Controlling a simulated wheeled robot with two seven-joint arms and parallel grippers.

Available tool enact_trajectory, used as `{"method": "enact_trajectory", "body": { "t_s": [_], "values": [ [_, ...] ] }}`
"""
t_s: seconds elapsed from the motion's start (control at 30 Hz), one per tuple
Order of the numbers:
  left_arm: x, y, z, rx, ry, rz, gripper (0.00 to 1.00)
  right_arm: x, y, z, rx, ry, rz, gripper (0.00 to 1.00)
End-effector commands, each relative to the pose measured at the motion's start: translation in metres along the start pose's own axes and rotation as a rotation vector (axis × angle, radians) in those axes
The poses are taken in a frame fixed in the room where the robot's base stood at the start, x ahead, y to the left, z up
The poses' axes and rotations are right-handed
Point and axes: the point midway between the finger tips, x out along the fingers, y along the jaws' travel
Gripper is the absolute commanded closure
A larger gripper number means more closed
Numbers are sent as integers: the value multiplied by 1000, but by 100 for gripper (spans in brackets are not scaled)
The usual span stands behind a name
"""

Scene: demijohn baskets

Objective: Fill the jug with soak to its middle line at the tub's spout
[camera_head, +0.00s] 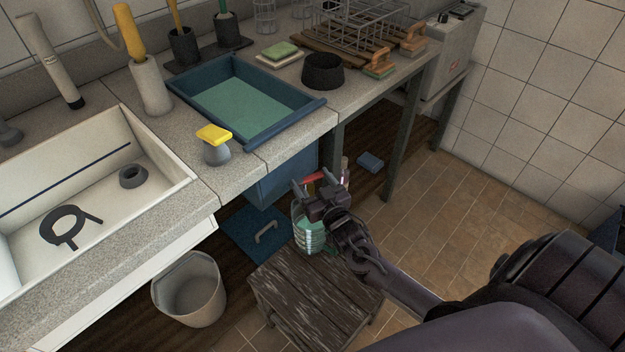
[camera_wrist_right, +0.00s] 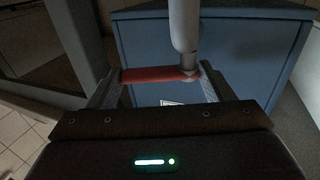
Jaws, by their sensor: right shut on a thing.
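The clear jug (camera_head: 309,236) stands upright on a dark wooden stool (camera_head: 290,290), partly behind my right gripper. It has pale lines on its side and greenish liquid inside; I cannot tell the exact level against the middle line. The blue tub (camera_head: 283,178) is under the counter behind it, and its blue face fills the back of the right wrist view (camera_wrist_right: 240,60). My right gripper (camera_head: 313,184) is above the jug, shut on a red handle (camera_wrist_right: 150,75) in front of the tub. A pale cylinder (camera_wrist_right: 184,25) meets the handle. The left gripper is out of view.
A grey bucket (camera_head: 190,290) stands left of the stool. A blue lid-like panel with a handle (camera_head: 250,232) lies behind the stool. The counter above bears a blue tray (camera_head: 290,97) and a black bowl (camera_head: 322,72). The tiled floor at right is mostly free.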

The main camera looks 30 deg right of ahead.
Motion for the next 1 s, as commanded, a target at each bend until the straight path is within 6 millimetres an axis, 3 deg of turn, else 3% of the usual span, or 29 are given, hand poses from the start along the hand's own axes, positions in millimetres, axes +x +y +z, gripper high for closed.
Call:
{"method": "enact_trajectory", "body": {
  "t_s": [0.07, 0.1, 0.27, 0.63, 1.0],
  "values": [
    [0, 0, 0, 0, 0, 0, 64, 0, 0, -1, -1, 2, 0, 67],
    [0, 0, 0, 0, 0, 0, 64, 0, 0, -1, -1, 2, 0, 24],
    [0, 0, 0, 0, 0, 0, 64, 0, 0, -1, 0, 2, -1, 4],
    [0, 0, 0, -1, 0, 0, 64, -7, 0, 0, 0, 0, -2, 4],
    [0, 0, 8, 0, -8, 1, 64, -64, 0, 0, 0, -1, -1, 4]
  ]
}}
